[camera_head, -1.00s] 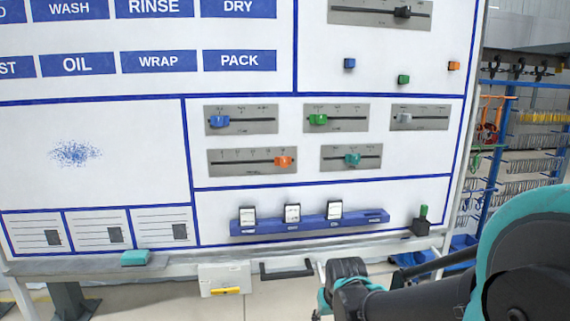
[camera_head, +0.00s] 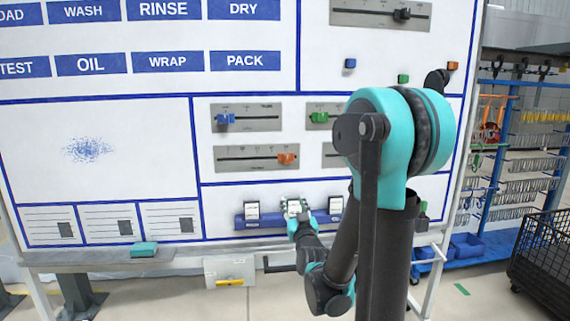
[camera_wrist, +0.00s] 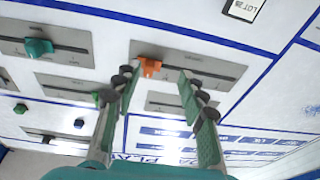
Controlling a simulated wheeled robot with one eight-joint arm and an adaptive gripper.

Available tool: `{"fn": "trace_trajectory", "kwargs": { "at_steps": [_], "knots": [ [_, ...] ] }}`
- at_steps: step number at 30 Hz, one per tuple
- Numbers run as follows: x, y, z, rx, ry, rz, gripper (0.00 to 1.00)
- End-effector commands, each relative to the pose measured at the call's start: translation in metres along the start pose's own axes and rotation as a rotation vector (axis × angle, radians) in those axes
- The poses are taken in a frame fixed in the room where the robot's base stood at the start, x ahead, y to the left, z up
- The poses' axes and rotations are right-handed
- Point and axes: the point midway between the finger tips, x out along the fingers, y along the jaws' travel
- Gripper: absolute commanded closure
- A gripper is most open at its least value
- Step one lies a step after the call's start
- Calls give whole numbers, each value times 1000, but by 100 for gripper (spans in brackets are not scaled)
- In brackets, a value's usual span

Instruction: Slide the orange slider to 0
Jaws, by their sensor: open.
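The orange slider (camera_head: 287,159) sits near the right end of its slot on a grey scale plate (camera_head: 235,158) on the upright white board. It also shows in the wrist view (camera_wrist: 150,66), where the picture is turned over and it lies near the left end. The scale marks are too small to read. My gripper (camera_wrist: 158,84) is open and empty. In the wrist view its two fingers point at the plate, with the orange slider between their lines and apart from them. In the head view my gripper (camera_head: 298,208) is small, below the slider, in front of the blue ledge.
A blue slider (camera_head: 226,119) is above the orange one, and a green slider (camera_head: 319,117) is to its right. A teal slider (camera_wrist: 38,47) shows in the wrist view. The blue ledge (camera_head: 268,220) holds cards. My arm hides the board's right part.

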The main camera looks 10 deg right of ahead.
Motion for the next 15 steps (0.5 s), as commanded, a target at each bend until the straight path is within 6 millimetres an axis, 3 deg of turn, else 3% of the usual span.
{"fn": "trace_trajectory", "kwargs": {
  "at_steps": [6,11,15],
  "knots": [
    [6,7,-29,0,173,50,59],
    [10,8,-34,-1,200,59,59],
    [26,10,-38,-1,199,59,59]
  ]
}}
